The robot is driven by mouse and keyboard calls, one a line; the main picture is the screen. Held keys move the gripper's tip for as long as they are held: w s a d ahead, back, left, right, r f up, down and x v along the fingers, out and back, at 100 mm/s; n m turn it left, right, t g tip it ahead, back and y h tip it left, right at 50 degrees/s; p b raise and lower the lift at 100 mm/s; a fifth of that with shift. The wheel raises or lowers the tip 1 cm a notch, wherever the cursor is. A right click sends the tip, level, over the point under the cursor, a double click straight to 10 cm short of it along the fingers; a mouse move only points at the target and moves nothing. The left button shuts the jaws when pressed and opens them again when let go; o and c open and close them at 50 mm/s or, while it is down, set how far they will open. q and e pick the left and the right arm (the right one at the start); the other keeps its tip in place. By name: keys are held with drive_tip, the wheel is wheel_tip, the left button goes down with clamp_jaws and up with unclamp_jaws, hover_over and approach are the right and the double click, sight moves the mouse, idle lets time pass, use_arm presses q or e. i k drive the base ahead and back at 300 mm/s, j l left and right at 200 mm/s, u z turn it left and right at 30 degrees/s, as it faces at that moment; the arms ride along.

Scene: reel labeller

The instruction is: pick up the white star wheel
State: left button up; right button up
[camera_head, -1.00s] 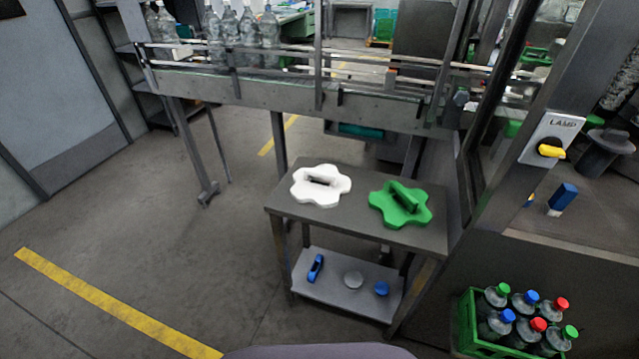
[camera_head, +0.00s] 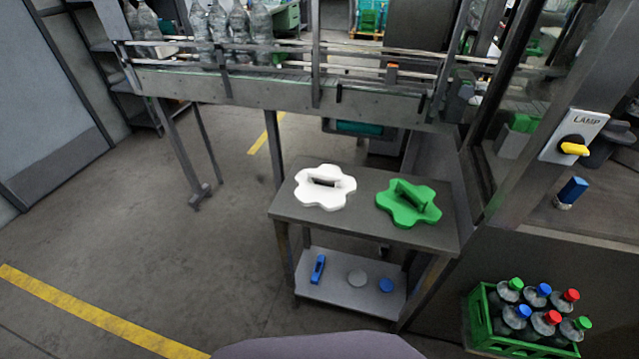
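The white star wheel (camera_head: 312,196) lies flat on the left part of the small grey table's top (camera_head: 364,228). It has rounded lobes and a raised handle bar across its middle. A green star wheel (camera_head: 398,209) of like shape lies to its right on the same top, a small gap apart. Neither of my grippers shows in the head view, so their state is not visible.
A conveyor (camera_head: 270,90) with several clear bottles (camera_head: 232,35) runs behind the table. The lower shelf (camera_head: 330,289) holds a blue tool (camera_head: 318,268) and two discs. A green bottle crate (camera_head: 480,318) stands at right. Floor is clear at left.

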sight(309, 194)
drive_tip(key=i+j, duration=0.15)
drive_tip(key=j, duration=0.2)
drive_tip(key=i+j+z, duration=0.1)
drive_tip(key=j, duration=0.2)
drive_tip(key=i+j, duration=0.2)
drive_tip(key=j, duration=0.15)
drive_tip(key=i+j, duration=0.15)
drive_tip(key=j, duration=0.2)
drive_tip(key=i+j+z, duration=0.1)
drive_tip(key=j, duration=0.25)
